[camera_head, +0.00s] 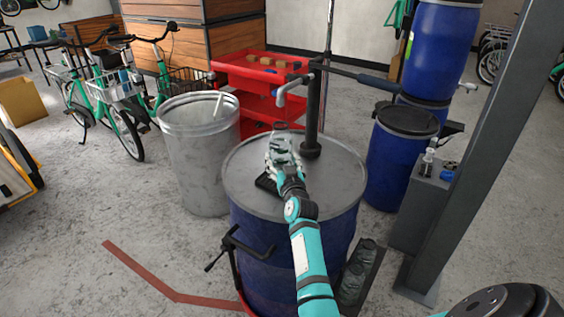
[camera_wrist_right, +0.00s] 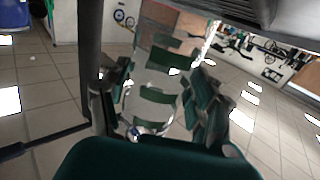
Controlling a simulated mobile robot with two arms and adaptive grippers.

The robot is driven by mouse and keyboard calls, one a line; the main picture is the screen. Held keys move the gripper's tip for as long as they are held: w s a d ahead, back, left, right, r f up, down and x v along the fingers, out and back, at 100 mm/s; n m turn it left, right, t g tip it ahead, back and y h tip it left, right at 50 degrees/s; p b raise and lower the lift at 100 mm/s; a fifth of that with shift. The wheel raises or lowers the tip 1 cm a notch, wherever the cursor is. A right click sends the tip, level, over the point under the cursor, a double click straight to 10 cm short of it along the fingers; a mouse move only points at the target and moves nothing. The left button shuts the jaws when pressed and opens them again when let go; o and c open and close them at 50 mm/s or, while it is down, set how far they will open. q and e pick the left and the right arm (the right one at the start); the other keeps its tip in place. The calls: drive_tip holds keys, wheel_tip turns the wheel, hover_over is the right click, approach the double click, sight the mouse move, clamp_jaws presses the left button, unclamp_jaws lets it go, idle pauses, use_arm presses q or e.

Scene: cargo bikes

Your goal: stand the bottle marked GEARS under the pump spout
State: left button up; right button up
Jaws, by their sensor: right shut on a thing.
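My right gripper (camera_head: 283,155) is shut on a bottle (camera_head: 281,127) over the lid of the blue drum (camera_head: 245,190). I cannot tell whether the bottle touches the lid. My left gripper is not in view.
A grey bin (camera_head: 190,160) stands left of the drum. A grey box (camera_head: 420,205) and post (camera_head: 475,140) stand to the right.

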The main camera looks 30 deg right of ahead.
drive_tip(key=shift+f, duration=0.15)
drive_tip(key=o, duration=1.2)
drive_tip(key=shift+c, duration=0.2)
drive_tip(key=shift+r, duration=0.25)
drive_tip(key=p+v, duration=0.6)
drive_tip(key=v, duration=0.4)
drive_tip(key=shift+s+a, duration=0.2)
drive_tip(key=shift+s, duration=0.15)
drive_tip(key=shift+s+a, duration=0.25)
drive_tip(key=shift+s, duration=0.35)
drive_tip(key=shift+f, duration=0.1)
